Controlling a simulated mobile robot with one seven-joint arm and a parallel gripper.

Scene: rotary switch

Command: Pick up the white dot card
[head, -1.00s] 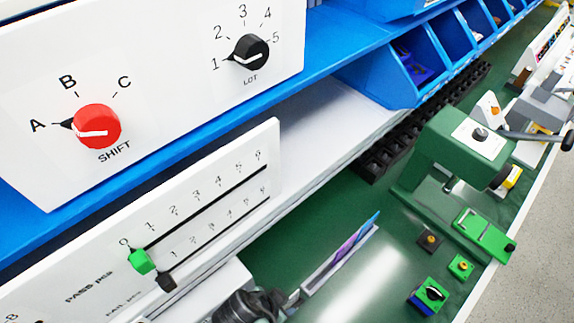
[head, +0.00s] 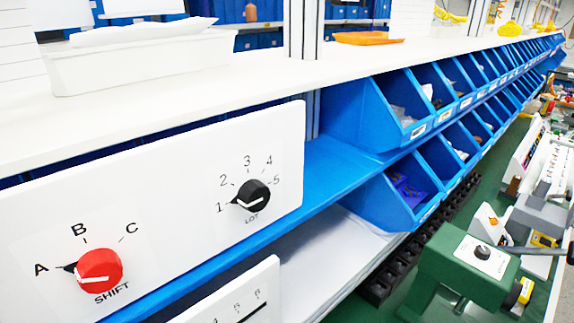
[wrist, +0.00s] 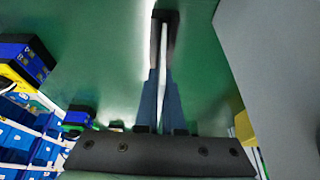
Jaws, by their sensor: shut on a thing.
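My gripper (wrist: 164,22) shows only in the wrist view, with its two dark fingers close together. It is shut on a thin white card (wrist: 163,65), seen edge-on between the fingers. The card's faces are turned away, so I cannot see any dot on it. Neither the gripper nor the card shows in the head view.
The head view shows a white panel with a red SHIFT knob (head: 99,269) and a black LOT knob (head: 252,195), blue bins (head: 395,105) and a green press (head: 462,268). In the wrist view, a grey surface (wrist: 275,60) lies close at right over a green surface (wrist: 90,55).

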